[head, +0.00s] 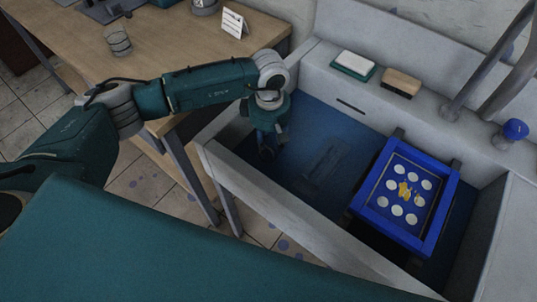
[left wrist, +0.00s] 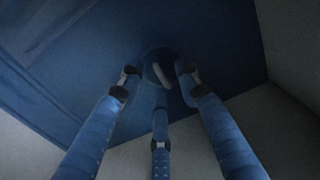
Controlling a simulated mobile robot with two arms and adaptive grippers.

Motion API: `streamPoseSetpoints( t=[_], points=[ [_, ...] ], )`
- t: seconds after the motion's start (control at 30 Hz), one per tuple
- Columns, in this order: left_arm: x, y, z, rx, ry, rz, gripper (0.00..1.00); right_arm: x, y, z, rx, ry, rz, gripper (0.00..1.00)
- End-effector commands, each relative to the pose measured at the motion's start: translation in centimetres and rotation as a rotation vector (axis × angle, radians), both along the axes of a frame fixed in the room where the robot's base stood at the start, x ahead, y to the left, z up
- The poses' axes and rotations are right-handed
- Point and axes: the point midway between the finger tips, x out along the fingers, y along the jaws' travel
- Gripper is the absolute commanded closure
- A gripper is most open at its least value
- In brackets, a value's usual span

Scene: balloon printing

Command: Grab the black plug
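The black plug (left wrist: 158,68) shows in the left wrist view as a dark round piece with a paler curved handle, on the blue basin floor. My left gripper (left wrist: 157,75) has its three fingers spread around it, with gaps at the two upper fingertips. The lower finger points at the plug's near edge; I cannot tell if it touches. In the head view my left gripper (head: 267,150) points down into the left end of the sink (head: 290,215), and the plug is hidden by it. My right gripper is in neither view.
A blue frame (head: 436,214) with white discs stands at the sink's right. A green-and-white block (head: 353,65) and a brown block (head: 401,84) lie on the back ledge, left of the faucet (head: 490,65). A wooden table (head: 190,60) adjoins the left. The middle basin floor is clear.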

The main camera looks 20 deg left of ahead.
Motion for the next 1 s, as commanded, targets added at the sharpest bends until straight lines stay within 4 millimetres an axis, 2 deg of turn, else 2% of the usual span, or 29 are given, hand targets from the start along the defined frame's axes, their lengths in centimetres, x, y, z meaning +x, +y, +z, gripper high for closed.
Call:
streamPoseSetpoints(
  t=[0.17,0.3,0.33,0.77,0.87,1.0],
  points=[
    [0.0,0.0,0.1,0.0,-0.001,0.0,0.69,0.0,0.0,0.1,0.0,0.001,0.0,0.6],
    [0.0,0.0,0.1,0.0,-0.001,0.0,0.97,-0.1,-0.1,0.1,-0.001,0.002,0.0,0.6],
    [0.0,0.0,0.1,0.0,-0.001,0.0,1.0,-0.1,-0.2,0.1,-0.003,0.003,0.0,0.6],
    [0.1,0.0,0.3,0.0,-0.001,0.001,1.0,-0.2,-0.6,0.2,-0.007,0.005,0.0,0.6],
    [0.1,0.0,1.3,0.0,-0.002,0.001,1.0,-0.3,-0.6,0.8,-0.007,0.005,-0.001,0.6],
    [0.2,0.0,4.2,0.001,-0.004,0.001,1.0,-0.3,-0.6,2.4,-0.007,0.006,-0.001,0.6]
  ],
)
